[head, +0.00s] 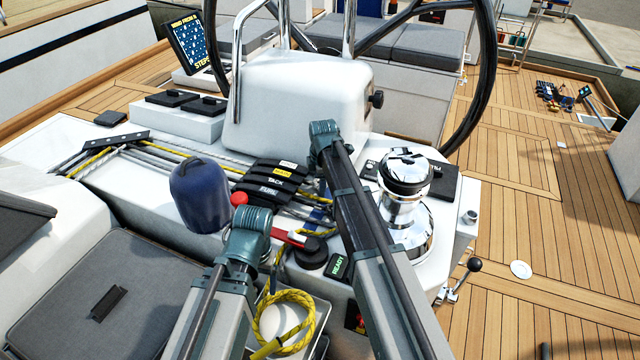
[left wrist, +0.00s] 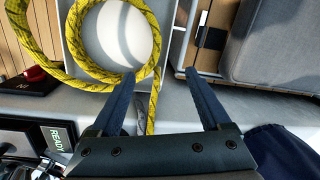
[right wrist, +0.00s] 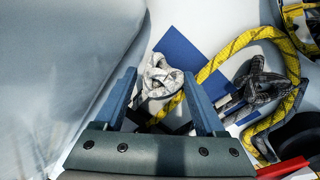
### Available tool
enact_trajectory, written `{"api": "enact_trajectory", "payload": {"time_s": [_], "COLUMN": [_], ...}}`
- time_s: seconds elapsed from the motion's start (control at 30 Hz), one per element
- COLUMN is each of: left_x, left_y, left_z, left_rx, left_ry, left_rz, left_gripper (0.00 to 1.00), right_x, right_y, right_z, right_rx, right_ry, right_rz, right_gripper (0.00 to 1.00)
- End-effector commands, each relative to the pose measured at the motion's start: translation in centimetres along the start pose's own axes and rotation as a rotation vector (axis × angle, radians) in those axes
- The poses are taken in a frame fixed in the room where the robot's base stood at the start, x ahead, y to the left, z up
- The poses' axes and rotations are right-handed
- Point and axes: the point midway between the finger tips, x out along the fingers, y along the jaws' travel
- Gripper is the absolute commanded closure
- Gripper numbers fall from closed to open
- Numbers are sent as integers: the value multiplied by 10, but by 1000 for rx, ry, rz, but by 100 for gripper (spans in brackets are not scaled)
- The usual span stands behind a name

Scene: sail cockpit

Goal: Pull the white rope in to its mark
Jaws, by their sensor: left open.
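A bundled end of white rope (right wrist: 160,78) lies over a blue patch (right wrist: 185,48) on the white deck in the right wrist view. My right gripper (right wrist: 159,74) is open, with its fingers either side of that bundle. I cannot tell whether they touch it. A mark on the white rope is not clear to see. My left gripper (left wrist: 160,75) is open over the edge of a bin. A yellow rope (left wrist: 148,100) passes between its fingers, its coil (head: 285,318) in the bin. Both gripper tips are hidden behind my arms in the head view.
A bank of black clutches (head: 270,180) holds several ropes. A red lever (head: 280,232), a blue cover (head: 200,195) and a READY display (head: 338,266) stand near my arms. A chrome winch (head: 405,190) stands right. The wooden deck (head: 520,200) is mostly clear.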

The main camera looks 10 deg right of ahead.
Motion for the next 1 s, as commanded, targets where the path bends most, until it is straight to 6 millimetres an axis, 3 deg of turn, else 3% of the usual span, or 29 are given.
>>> {"api": "enact_trajectory", "payload": {"time_s": [0.07,0.37,0.73,1.0], "left_x": [0,0,0,0], "left_y": [0,0,0,0], "left_z": [0,0,0,0], "left_rx": [0,0,0,0], "left_ry": [0,0,0,0], "left_rz": [0,0,0,0], "left_gripper": [19,19,19,19], "right_x": [0,0,0,-6], "right_y": [0,0,-2,-35], "right_z": [0,0,3,50], "right_rx": [0,0,1,3], "right_ry": [0,0,0,-2], "right_rz": [0,0,0,-2], "right_gripper": [45,99,100,100]}}
